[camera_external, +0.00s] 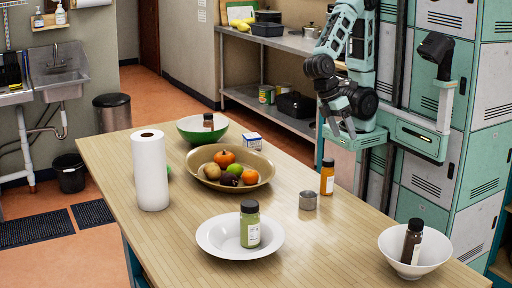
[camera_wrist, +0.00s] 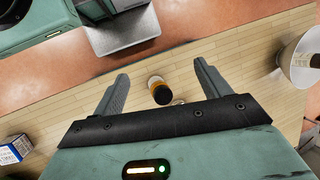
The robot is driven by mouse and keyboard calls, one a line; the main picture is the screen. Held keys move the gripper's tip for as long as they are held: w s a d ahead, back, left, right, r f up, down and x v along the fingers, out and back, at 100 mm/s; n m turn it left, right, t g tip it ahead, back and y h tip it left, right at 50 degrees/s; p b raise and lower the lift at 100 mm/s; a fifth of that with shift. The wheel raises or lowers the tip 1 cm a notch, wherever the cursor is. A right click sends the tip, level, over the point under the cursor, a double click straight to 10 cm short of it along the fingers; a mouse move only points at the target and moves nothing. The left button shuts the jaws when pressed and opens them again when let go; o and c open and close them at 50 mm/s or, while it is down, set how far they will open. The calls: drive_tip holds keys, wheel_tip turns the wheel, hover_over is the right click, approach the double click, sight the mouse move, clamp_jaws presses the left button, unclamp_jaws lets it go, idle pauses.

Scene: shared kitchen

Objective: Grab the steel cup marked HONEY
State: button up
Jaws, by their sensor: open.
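A small steel cup (camera_external: 308,200) stands upright on the wooden table (camera_external: 330,250), just left of and nearer than an orange bottle (camera_external: 327,177). No marking can be read on the cup at this size. My gripper (camera_external: 342,130) is above the table's right edge, higher than the cup and apart from it. In the wrist view my gripper (camera_wrist: 160,72) has its two fingers spread with nothing held. The black-capped orange bottle (camera_wrist: 155,81) shows between and below the fingers.
A white plate (camera_external: 212,238) holds a green bottle (camera_external: 250,225). A white bowl (camera_external: 398,264) with a dark bottle stands at the right. A fruit bowl (camera_external: 209,184), paper towel roll (camera_external: 150,172), green bowl (camera_external: 186,133) and small box (camera_external: 252,141) stand behind. Lockers (camera_external: 480,130) stand beyond my arm.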

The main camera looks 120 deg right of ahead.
drive_tip(key=w+d+r+m+t+y+b, duration=0.1)
drive_tip(key=w+d+m+t+y, duration=0.1)
drive_tip(key=w+d+m+y, duration=0.45)
drive_tip(key=w+d+m+t+y+b, duration=0.1)
drive_tip(key=w+d+m+y, duration=0.25)
drive_tip(key=w+m, duration=0.55)
drive_tip(key=shift+m+t, duration=0.4)
drive_tip(key=shift+m, duration=0.45)
drive_tip(key=f, duration=1.1)
drive_tip(key=shift+s+a+f, duration=0.25)
drive_tip(key=shift+s+f, duration=0.1)
drive_tip(key=shift+f, duration=0.35)
drive_tip(key=shift+a+f, duration=0.2)
drive_tip(key=shift+a, duration=0.15)
approach(313, 203)
drive_tip(key=x, duration=0.2)
drive_tip(key=p+x, duration=0.1)
drive_tip(key=x, duration=0.1)
drive_tip(key=shift+s+d+f, duration=0.1)
drive_tip(key=shift+f, duration=0.2)
drive_tip(key=shift+p+x, duration=0.45)
drive_tip(key=shift+x, duration=2.25)
drive_tip(key=shift+r, duration=0.2)
drive_tip(key=shift+c, duration=0.4)
